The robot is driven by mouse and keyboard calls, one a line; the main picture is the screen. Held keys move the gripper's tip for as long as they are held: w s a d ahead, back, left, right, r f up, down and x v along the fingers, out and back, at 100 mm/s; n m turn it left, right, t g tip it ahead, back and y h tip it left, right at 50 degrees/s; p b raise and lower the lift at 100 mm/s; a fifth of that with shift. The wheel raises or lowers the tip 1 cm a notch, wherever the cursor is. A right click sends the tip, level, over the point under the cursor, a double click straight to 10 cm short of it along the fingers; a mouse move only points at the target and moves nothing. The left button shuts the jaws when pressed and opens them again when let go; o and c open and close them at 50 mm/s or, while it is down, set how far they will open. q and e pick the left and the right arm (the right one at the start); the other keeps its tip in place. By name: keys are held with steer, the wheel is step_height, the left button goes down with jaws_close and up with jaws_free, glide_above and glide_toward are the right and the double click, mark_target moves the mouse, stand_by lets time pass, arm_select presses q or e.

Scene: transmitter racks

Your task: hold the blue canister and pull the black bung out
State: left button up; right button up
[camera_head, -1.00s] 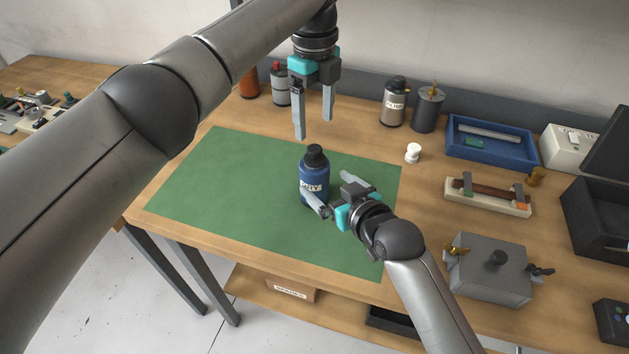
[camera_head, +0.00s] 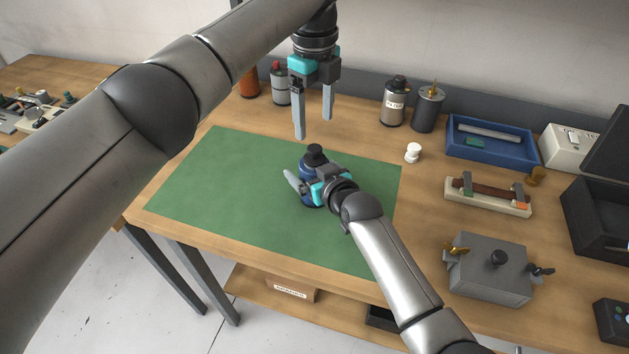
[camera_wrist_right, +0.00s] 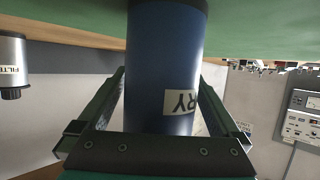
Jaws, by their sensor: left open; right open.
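The blue canister (camera_head: 306,165) stands upright on the green mat (camera_head: 230,200), with the black bung (camera_head: 314,153) in its top. My right gripper (camera_head: 309,178) is around the canister's body from the right front, its jaws open. In the right wrist view the canister (camera_wrist_right: 165,65) appears inverted between the two fingers, with gaps visible beside it; the bung is out of that view. My left gripper (camera_head: 313,126) is open and empty, pointing down above and behind the bung. The right hand hides most of the canister's label and lower body in the head view.
A white spool-like piece (camera_head: 413,152) stands right of the mat. Grey canisters (camera_head: 395,102), a blue tray (camera_head: 490,157) and a grey box (camera_head: 490,270) lie farther right. The mat's left half is clear.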

jaws_close()
stand_by(0.9)
arm_select(q)
steer(key=shift+c, duration=0.5)
